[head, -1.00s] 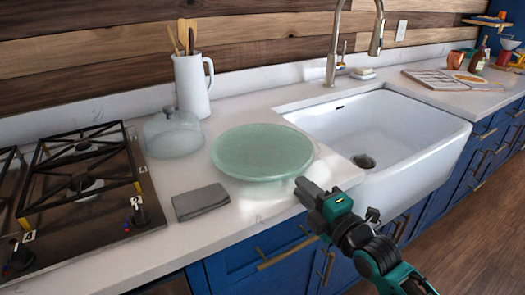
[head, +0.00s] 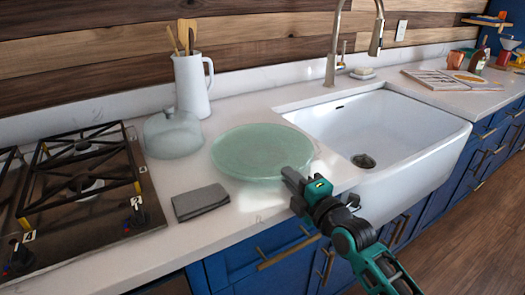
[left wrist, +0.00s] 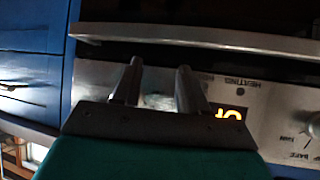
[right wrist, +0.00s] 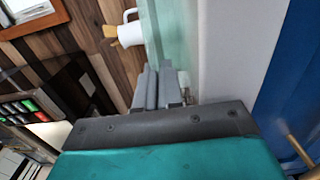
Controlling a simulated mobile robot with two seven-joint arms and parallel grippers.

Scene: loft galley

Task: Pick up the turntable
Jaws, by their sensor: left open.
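The turntable (head: 258,150) is a round, pale green, glass-like disc lying level on the white counter, left of the sink. My right gripper (head: 287,174) is at its front right rim. In the right wrist view the fingers (right wrist: 160,85) are close together, with the green turntable (right wrist: 172,25) running up to their tips; they look shut on its rim, though the contact itself is partly hidden. My left gripper (left wrist: 157,80) is open and empty, facing an oven front, and does not show in the head view.
A grey folded cloth (head: 200,202) and a glass dome (head: 173,133) lie left of the turntable. A white jug (head: 192,85) with utensils stands behind. The stove (head: 80,195) is at the left, the sink (head: 385,130) at the right.

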